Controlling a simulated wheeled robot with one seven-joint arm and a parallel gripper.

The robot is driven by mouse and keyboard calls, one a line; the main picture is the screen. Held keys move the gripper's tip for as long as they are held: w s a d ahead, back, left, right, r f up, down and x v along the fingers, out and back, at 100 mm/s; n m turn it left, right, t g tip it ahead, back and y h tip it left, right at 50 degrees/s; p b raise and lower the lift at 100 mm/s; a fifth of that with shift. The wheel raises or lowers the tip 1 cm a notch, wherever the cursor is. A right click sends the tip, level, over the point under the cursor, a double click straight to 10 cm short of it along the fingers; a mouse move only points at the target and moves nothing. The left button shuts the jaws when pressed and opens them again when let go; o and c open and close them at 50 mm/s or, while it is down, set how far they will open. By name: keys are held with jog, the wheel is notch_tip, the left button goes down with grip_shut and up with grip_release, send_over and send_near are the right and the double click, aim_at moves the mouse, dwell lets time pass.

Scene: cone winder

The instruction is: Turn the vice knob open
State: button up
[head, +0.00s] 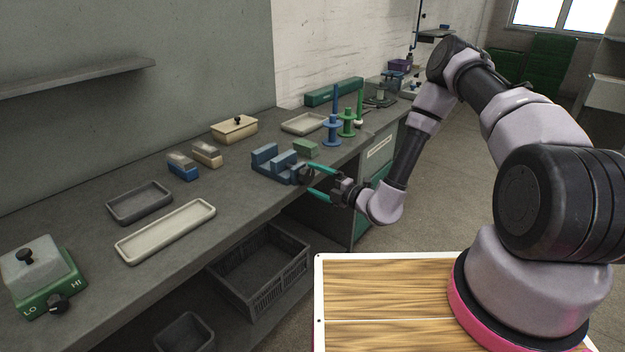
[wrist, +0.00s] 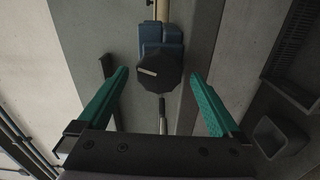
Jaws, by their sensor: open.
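The blue vice (head: 278,164) sits at the front edge of the bench. Its dark knob (head: 307,175) faces outward over the edge. In the wrist view the knob (wrist: 158,70) is a black, many-sided disc with a pale slanted line on its face, and the blue vice body (wrist: 161,36) shows behind it. My gripper (head: 315,181) is open in front of the vice, its green fingers pointing toward it. In the wrist view the fingers (wrist: 158,76) stand on either side of the knob, with a gap on both sides.
A long pale tray (head: 168,230) and a green box with a HI/LO knob (head: 57,303) are to the left. A crate (head: 262,268) sits below the bench.

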jog(key=v, duration=0.9)
jog(key=shift+s+d, duration=0.2)
jog(key=shift+s, duration=0.05)
jog(key=s+r+n+g, duration=0.4)
jog(key=r+n+g, duration=0.3)
jog(key=r+n, duration=0.5)
jog(key=s+r+n+g, duration=0.4)
jog(key=r+n+g, duration=0.2)
jog(key=r+n, duration=0.6)
jog(key=s+d+r+n+t+h, duration=0.4)
jog(key=s+d+r+n+h, duration=0.1)
jog(key=d+r+n, duration=0.3)
jog(key=s+d+r+n+t+h, duration=0.5)
jog(key=s+d+r+n+h, duration=0.1)
jog(key=r, duration=0.5)
jog(key=d+n+h, duration=0.1)
jog(key=d+n, duration=0.1)
jog(key=d, duration=0.1)
